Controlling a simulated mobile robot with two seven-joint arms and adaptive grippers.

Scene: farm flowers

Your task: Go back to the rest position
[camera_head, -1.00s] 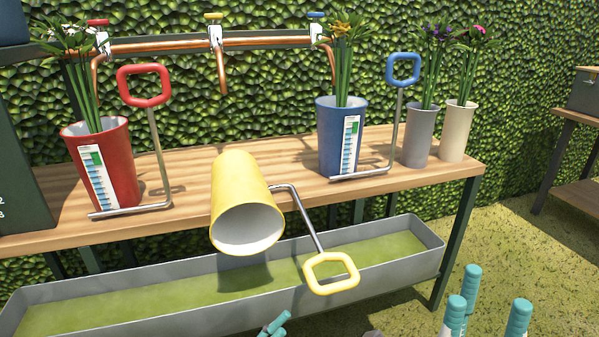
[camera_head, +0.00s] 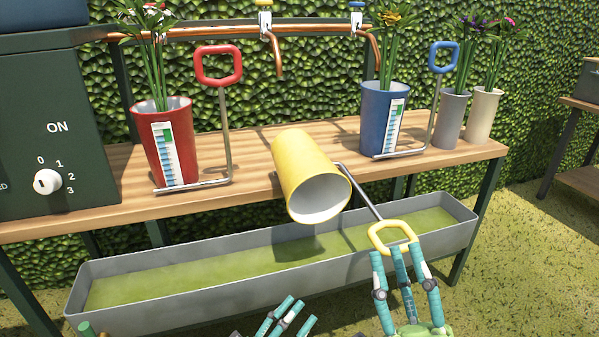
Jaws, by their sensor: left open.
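The yellow pot (camera_head: 302,165) is tipped on its side at the front edge of the bench, its open mouth towards me. A metal rod runs from it to a yellow loop handle (camera_head: 393,226), which hangs out over the trough. My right gripper (camera_head: 397,252) has its teal fingertips at the lower bar of this loop. I cannot tell whether they touch it or close on it. My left gripper (camera_head: 283,305) is low at the bottom edge, open and empty, with only its fingertips in view.
The wooden bench (camera_head: 255,187) bears a red pot (camera_head: 168,145) and a blue pot (camera_head: 383,115), both upright with flowers. A grey pot (camera_head: 450,120) and a cream pot (camera_head: 482,118) stand at the right. A green control box (camera_head: 50,140) is at left; a trough (camera_head: 280,248) lies below.

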